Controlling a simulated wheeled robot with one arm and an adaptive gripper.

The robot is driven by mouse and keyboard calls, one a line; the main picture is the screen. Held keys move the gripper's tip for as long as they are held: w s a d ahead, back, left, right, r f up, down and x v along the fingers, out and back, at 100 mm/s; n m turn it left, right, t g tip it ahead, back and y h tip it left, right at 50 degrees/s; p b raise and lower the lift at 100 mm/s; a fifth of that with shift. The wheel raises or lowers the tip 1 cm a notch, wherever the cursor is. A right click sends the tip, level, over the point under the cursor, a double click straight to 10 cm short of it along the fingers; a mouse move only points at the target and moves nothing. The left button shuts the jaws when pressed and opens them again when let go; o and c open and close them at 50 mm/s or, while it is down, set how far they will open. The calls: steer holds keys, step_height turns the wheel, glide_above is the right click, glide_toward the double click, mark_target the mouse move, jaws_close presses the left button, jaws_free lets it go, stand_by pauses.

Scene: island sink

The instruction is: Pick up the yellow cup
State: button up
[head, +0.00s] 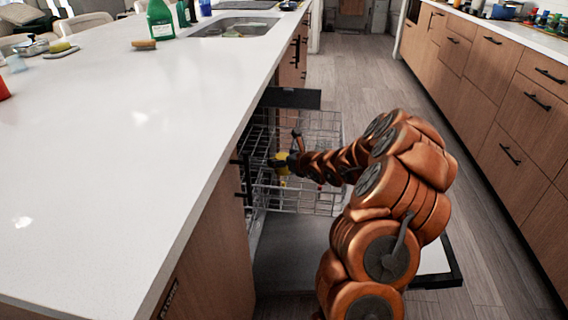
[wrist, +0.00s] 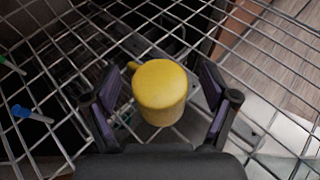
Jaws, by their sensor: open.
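The yellow cup (wrist: 160,92) is in the dishwasher's wire rack, seen from above in the wrist view, with its handle toward the upper left. Its smooth top face looks closed, with no opening showing. My gripper (wrist: 162,108) is open, with one finger on each side of the cup and a visible gap on both sides. In the head view, a small part of the yellow cup (head: 282,166) shows beside my gripper (head: 285,162), which reaches into the rack and hides most of it.
The wire rack (head: 318,200) surrounds the cup, and its bars are close by. A blue-tipped item (wrist: 30,113) and a green-tipped item (wrist: 10,64) lie at the rack's left. The white island counter (head: 120,150) borders the dishwasher. Open floor (head: 365,85) lies beyond.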

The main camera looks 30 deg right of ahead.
steer(key=c, duration=1.3)
steer(key=shift+r, duration=0.1)
